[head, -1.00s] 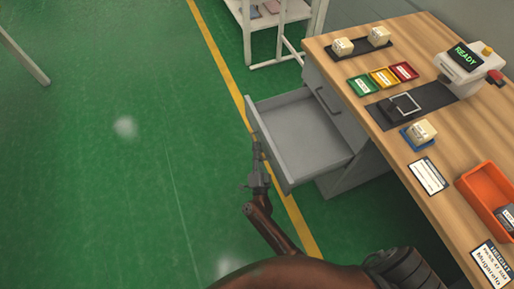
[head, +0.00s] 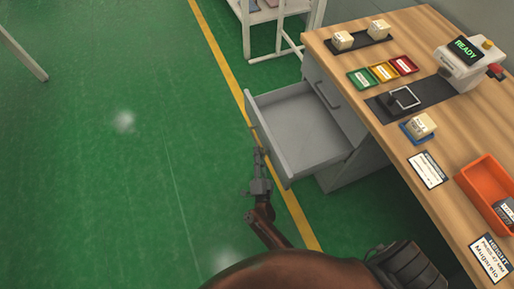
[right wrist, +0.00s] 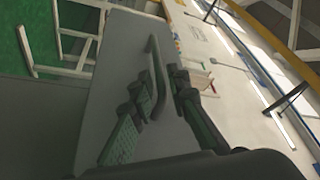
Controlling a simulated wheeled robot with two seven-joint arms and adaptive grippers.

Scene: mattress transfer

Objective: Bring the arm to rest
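My right gripper (head: 257,160) is beside the outer face of the front panel of the pulled-out grey drawer (head: 268,140), above the green floor. In the right wrist view its two dark fingers (right wrist: 170,100) are spread apart, with nothing held between them. A bar handle (right wrist: 158,75) on a grey panel (right wrist: 115,70) shows beyond and between the fingers; I see no grip on it. The drawer looks empty inside. My left gripper is not in view.
The wooden bench (head: 408,178) on the right carries small boxes (head: 420,125), coloured trays (head: 383,72), an orange bin (head: 485,185) and a device reading READY (head: 466,55). A white rack (head: 272,30) stands at the back. The green floor (head: 120,180) at left is largely clear.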

